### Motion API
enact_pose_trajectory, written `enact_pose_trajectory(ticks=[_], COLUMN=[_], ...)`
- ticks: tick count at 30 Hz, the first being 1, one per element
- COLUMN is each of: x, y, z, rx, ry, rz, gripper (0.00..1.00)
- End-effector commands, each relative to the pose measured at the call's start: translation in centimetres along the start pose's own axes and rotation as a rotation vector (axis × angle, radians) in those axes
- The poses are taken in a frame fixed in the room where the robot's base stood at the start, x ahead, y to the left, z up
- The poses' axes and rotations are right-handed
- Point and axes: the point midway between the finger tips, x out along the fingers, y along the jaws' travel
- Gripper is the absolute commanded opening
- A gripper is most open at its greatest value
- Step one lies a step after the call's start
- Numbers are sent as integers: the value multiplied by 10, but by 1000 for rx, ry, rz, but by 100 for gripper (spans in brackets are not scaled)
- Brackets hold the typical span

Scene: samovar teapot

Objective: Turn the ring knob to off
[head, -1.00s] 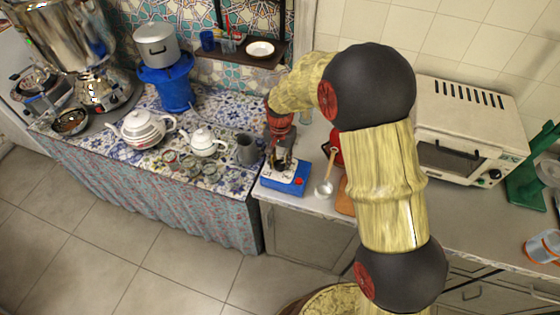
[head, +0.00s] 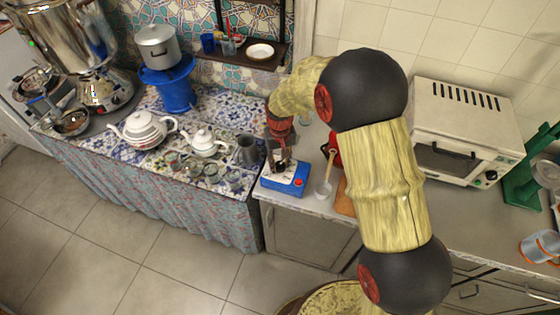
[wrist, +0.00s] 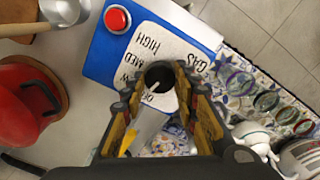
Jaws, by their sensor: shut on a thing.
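The ring control is a blue box (head: 286,180) on the grey counter. In the wrist view its blue edge (wrist: 100,58) borders a white label panel (wrist: 178,42) with GAS, HIGH and MED legible; the other marks are partly covered. A black round knob (wrist: 158,73) with a pale pointer line stands on the panel. My gripper (wrist: 161,86) is shut on the knob, its fingers on either side. In the head view my gripper (head: 279,160) is over the box and hides the knob. The pointer's exact setting is hard to tell.
A red button (wrist: 117,19) is on the box. A red pot (wrist: 25,103) and a small ladle (head: 325,186) are close by. Glass cups (head: 212,172), a grey jug (head: 247,150) and a white teapot (head: 204,143) stand on the tiled table to the left.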

Motion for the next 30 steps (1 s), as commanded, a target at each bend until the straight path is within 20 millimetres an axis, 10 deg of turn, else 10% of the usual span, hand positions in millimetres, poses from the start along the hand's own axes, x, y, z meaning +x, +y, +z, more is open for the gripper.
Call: enact_pose_trajectory(ticks=[29, 30], x=[-1, -1], y=[0, 0], z=[-1, -1], rx=[-241, -241], ry=[3, 3], rz=[0, 0], gripper=[5, 31])
